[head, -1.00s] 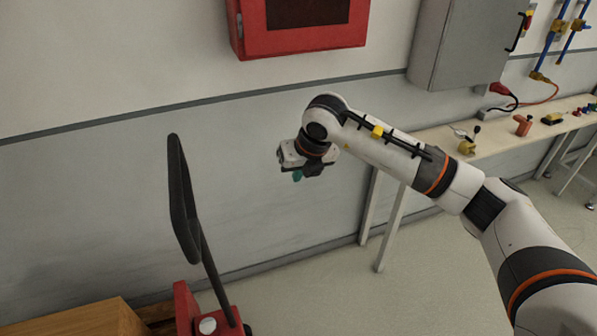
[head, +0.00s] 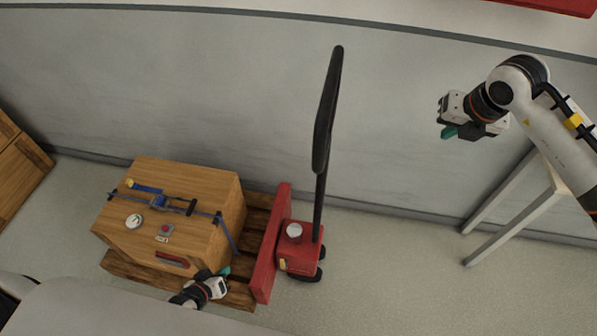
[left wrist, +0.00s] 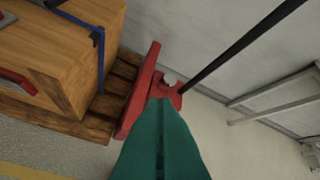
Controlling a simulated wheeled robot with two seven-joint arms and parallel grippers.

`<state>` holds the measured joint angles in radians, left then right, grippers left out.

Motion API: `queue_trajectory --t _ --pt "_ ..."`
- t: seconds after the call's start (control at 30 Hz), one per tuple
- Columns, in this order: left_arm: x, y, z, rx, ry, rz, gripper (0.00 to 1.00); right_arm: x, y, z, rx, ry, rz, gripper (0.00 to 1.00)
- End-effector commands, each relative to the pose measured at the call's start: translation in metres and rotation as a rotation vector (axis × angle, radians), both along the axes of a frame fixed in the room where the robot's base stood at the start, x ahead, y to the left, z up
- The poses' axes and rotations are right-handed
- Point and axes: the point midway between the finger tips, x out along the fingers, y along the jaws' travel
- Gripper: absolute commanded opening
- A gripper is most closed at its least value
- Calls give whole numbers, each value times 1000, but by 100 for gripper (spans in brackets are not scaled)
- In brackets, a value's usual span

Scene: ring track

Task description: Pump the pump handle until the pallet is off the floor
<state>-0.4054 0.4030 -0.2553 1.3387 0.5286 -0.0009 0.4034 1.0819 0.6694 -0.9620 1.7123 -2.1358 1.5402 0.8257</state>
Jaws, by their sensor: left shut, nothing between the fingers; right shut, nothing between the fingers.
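The pump handle (head: 327,115) is a black loop on a black shaft. It stands nearly upright above the red pump body (head: 299,250) of the pallet jack. The wooden pallet (head: 262,214) lies under a wooden crate (head: 210,190); whether it touches the floor I cannot tell. My left gripper (head: 222,280) is shut and empty in front of the crate, low and left of the pump body. Its teal fingers (left wrist: 160,145) show closed together in the left wrist view, with the handle's shaft (left wrist: 235,50) beyond. My right gripper (head: 447,131) is shut and empty, right of the handle and apart from it.
A blue strap (head: 160,201) and small items lie on the crate. A wall (head: 200,90) runs close behind. A table leg (head: 510,225) stands at the right. Floor (head: 390,285) right of the pump is clear. A wooden box (head: 15,170) stands at the far left.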

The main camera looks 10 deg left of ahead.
Motion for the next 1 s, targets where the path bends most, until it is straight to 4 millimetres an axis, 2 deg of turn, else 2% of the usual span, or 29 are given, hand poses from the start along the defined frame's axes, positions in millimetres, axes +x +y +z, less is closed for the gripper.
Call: queue_trajectory --t 0.03,0.1,0.17,0.2,0.3,0.4,0.5,0.6,0.7,0.83,1.0 --pt "18 -4 33 -76 -69 19 0 0 0 0 0 0 0 0" --pt "38 -13 78 -206 -153 50 0 0 0 0 0 0 0 0" --pt "51 -24 118 -326 -214 69 0 0 0 0 0 0 0 0" --pt "57 -31 144 -408 -247 77 0 0 0 0 0 0 0 0" --pt "64 -52 207 -614 -305 87 0 0 0 0 0 0 0 0" --pt "63 -71 259 -796 -328 88 0 0 0 0 0 0 0 0" --pt "59 -85 297 -937 -330 85 0 0 0 0 0 0 0 0" --pt "55 -94 321 -1030 -324 84 0 0 0 0 0 0 0 0" --pt "54 -99 333 -1075 -318 85 0 0 0 0 0 0 0 0" --pt "63 -104 336 -1090 -321 87 0 0 0 0 0 0 0 0" --pt "89 -117 336 -1090 -324 88 0 0 0 0 0 0 0 0"
